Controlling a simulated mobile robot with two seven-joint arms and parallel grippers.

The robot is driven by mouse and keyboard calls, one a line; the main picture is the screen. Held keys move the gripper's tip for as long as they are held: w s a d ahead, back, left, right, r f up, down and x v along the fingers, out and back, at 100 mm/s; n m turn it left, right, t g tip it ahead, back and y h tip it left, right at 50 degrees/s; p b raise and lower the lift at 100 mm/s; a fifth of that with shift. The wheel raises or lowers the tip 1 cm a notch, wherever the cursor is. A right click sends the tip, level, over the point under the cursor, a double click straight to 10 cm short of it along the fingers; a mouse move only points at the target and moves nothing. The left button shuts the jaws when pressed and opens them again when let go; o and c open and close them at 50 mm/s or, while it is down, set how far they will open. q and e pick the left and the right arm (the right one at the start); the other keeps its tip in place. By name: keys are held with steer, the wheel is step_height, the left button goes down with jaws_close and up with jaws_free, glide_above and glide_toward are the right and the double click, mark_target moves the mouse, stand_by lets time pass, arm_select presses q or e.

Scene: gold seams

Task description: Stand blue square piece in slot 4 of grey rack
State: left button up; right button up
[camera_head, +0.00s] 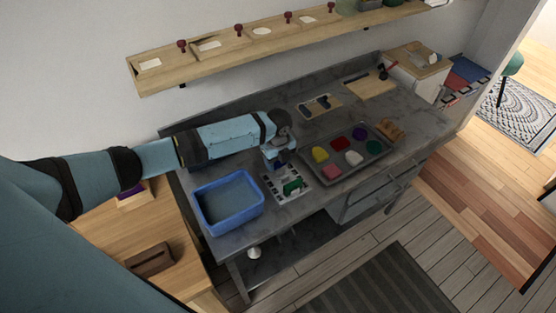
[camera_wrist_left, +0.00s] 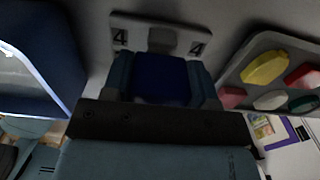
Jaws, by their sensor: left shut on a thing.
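My left gripper (camera_head: 277,160) is shut on the blue square piece (camera_wrist_left: 160,78), seen between its two fingers in the left wrist view. In the head view, the gripper is at the back end of the light grey rack (camera_head: 306,178). A green piece (camera_head: 292,186) stands toward the rack's front. In the left wrist view, a rack plate (camera_wrist_left: 150,32) marked 4 on both sides lies just beyond the blue piece. The piece's lower edge is hidden, so I cannot tell whether it is in the slot. My right gripper is not in view.
A blue bin (camera_head: 229,230) stands left of the rack. A grey tray (camera_head: 350,179) with several coloured pieces lies to the right. Wooden boards lie toward the back of the grey bench. A wall shelf (camera_head: 215,55) runs above.

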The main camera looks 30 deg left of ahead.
arm_select(q)
steer(key=shift+f+b, duration=0.5)
steer(key=shift+f, duration=0.95)
stand_by(0.5)
steer(key=o, duration=1.1)
steer(key=shift+c, duration=0.2)
steer(key=shift+r+p, duration=1.95)
steer(key=shift+r, duration=0.05)
steer(key=shift+r+p, duration=1.5)
steer(key=shift+r, duration=0.05)
